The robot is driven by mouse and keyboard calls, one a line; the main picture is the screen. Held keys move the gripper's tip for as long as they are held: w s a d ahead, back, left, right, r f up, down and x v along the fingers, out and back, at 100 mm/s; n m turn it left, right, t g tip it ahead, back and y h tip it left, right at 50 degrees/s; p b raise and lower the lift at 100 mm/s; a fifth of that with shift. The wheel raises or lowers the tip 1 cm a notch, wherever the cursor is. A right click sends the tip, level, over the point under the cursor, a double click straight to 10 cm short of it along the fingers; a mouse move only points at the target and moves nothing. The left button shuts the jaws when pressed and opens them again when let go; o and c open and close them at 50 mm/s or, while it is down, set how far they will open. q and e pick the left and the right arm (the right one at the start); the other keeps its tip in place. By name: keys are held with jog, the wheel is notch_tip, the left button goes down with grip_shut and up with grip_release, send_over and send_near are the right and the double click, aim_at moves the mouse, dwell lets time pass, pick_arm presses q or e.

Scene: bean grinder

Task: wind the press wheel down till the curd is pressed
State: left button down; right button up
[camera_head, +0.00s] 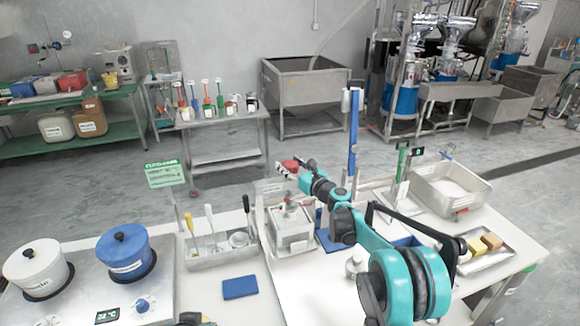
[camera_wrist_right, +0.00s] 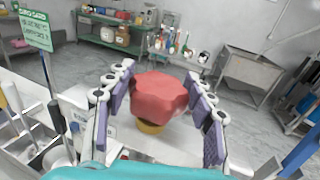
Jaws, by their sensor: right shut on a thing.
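My right gripper (camera_head: 288,168) is shut on a red lobed knob (camera_wrist_right: 160,94), which looks like the press wheel. In the right wrist view the purple finger pads stand on both sides of the knob, and a brass-coloured disc (camera_wrist_right: 151,127) shows under it. In the head view the red knob (camera_head: 291,163) is above and beyond a grey metal box (camera_head: 292,228), which seems to be the press. Whether knob and box join is hidden, and I see no curd. My left gripper is not in view.
A tray of tools (camera_head: 222,258) and a blue pad (camera_head: 240,287) lie left of the box. White and blue pots (camera_head: 126,262) stand on a hob at the left. A steel basin (camera_head: 450,190) and a tray with yellow and brown blocks (camera_head: 487,262) are at the right.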

jog(key=m+t+h, duration=0.1)
jog(key=m+h, duration=0.1)
jog(key=h, duration=0.1)
jog(key=m+t+h, duration=0.1)
jog(key=m+h, duration=0.1)
jog(key=h, duration=0.1)
jog(key=shift+a+m+t+h, duration=0.2)
jog(key=shift+m+t+h, duration=0.1)
jog(key=shift+t, duration=0.1)
jog(key=m+h, duration=0.2)
jog(key=h, duration=0.1)
jog(key=m+h, duration=0.2)
jog(key=h, duration=0.2)
jog(key=m+g+h, duration=0.1)
jog(key=m+h, duration=0.1)
jog(key=m+h+p, duration=0.1)
jog(key=m+h, duration=0.1)
jog(key=h, duration=0.1)
jog(key=shift+r+g, duration=0.1)
jog(key=shift+g, duration=0.3)
jog(key=shift+d+m+g+h+p, duration=0.1)
jog(key=shift+m+g+h+p, duration=0.4)
jog(key=shift+m+g+h, duration=0.45)
jog(key=shift+d+m+g+h+p, duration=0.1)
jog(key=shift+m+g+h+p, duration=0.45)
jog(key=shift+h, duration=0.7)
jog(key=shift+m+g+h, duration=0.3)
jog(key=shift+m, duration=0.1)
jog(key=o, duration=1.2)
jog(key=shift+w, duration=0.1)
